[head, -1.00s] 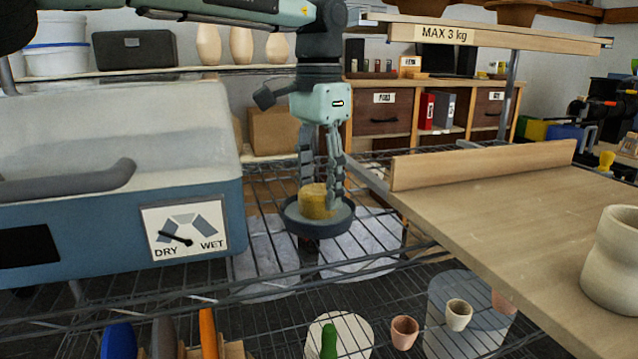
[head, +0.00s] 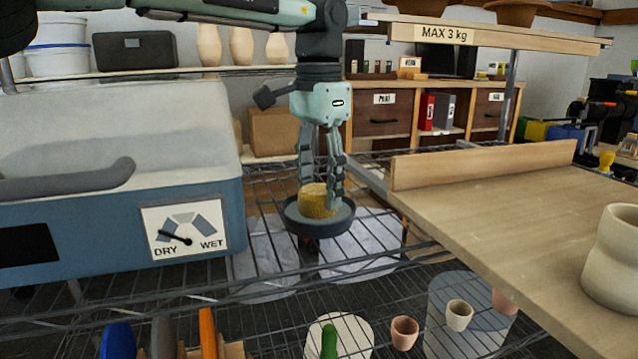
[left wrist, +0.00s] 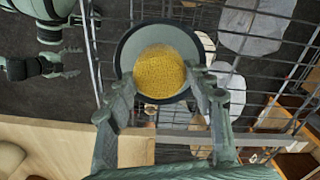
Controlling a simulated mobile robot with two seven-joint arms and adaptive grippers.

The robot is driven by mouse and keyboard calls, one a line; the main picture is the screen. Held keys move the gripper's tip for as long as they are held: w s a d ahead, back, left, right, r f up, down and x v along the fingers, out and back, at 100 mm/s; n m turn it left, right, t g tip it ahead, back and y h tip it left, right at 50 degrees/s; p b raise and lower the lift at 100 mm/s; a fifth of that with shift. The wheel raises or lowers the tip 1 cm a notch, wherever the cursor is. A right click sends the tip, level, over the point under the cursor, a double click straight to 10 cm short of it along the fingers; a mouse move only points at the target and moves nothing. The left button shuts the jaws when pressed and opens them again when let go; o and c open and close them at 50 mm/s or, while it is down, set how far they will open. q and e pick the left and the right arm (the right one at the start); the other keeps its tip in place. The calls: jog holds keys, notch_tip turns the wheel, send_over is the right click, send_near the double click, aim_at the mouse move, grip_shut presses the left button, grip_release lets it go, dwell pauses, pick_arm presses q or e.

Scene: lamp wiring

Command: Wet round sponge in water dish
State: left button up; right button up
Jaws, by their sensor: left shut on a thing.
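The round yellow sponge (head: 317,201) sits in the dark, shallow water dish (head: 319,227) on the wire rack. My left gripper (head: 320,196) points straight down over the dish, its fingers on either side of the sponge and shut on it. In the left wrist view, the sponge (left wrist: 160,72) lies within the dish (left wrist: 127,55), and the fingers of my left gripper (left wrist: 163,90) reach the dish's near rim. The water itself is hard to make out. My right gripper is not clearly seen in the head view.
A blue and white box with a DRY/WET dial (head: 183,231) stands left of the dish. A wooden board (head: 500,215) with a raised back edge lies to the right, holding a cream pot (head: 612,262). Small pots (head: 404,332) and tools stand on the lower level.

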aim_at(319, 189)
pick_arm(q)
jog(key=shift+f, duration=0.1)
jog(key=shift+r+p, duration=2.45)
jog(key=shift+r, duration=1.15)
jog(key=shift+f, duration=0.1)
